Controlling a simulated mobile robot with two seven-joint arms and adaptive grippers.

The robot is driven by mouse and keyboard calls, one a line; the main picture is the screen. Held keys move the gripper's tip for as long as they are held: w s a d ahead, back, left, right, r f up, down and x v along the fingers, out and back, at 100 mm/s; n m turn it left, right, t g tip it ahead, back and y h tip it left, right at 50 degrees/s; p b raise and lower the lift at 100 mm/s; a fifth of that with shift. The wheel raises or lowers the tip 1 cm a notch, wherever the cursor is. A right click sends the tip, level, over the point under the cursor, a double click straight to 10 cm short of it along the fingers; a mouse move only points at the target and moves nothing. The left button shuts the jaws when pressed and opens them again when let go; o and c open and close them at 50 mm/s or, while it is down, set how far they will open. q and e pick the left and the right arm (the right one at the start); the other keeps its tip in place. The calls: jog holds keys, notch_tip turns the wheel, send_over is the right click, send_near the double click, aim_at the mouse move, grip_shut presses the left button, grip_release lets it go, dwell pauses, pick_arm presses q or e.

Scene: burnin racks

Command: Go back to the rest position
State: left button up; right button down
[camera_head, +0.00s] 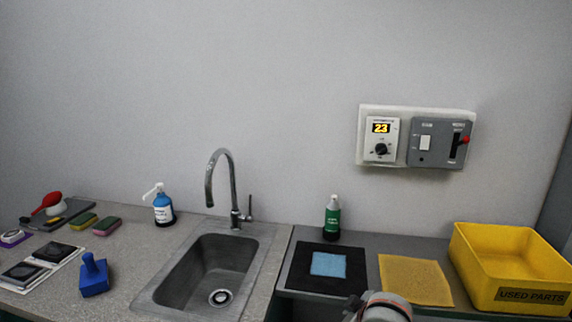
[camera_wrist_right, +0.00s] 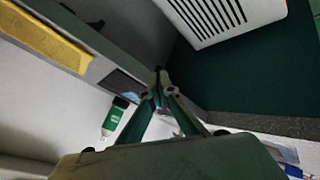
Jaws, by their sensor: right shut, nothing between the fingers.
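My right gripper (camera_wrist_right: 160,74) shows in the right wrist view with its two fingers together at the tips and nothing between them. It is in front of the counter's edge, apart from the objects on it. In the head view, a rounded grey part of my right arm shows at the bottom edge, in front of the black mat (camera_head: 300,273) and the yellow cloth (camera_head: 414,280); the fingertips cannot be made out there. My left gripper is not in view.
A sink (camera_head: 184,276) with a tall faucet (camera_head: 234,190) is set in the counter. A yellow bin (camera_head: 485,265) stands at the right. A green bottle (camera_head: 332,218) stands behind the mat. A slotted white panel (camera_wrist_right: 215,18) shows in the wrist view.

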jog(key=s+d+f+m+h, duration=0.1)
jog(key=s+d+h, duration=0.1)
jog(key=s+d, duration=0.6)
jog(key=s+d+f+g+h, duration=0.1)
jog(key=s+d, duration=0.4)
jog(key=s, duration=0.6)
jog(key=s+d+f+m+h, duration=0.1)
jog(key=s+d+h, duration=0.1)
jog(key=s+d, duration=0.6)
jog(key=s+a+f+m+t+y, duration=0.2)
jog(key=a+f+y, duration=0.4)
jog(key=a+f, duration=0.9)
jog(key=shift+a+f+m+t, duration=0.4)
jog(key=shift+f+m, duration=0.3)
jog(key=shift+f, duration=0.2)
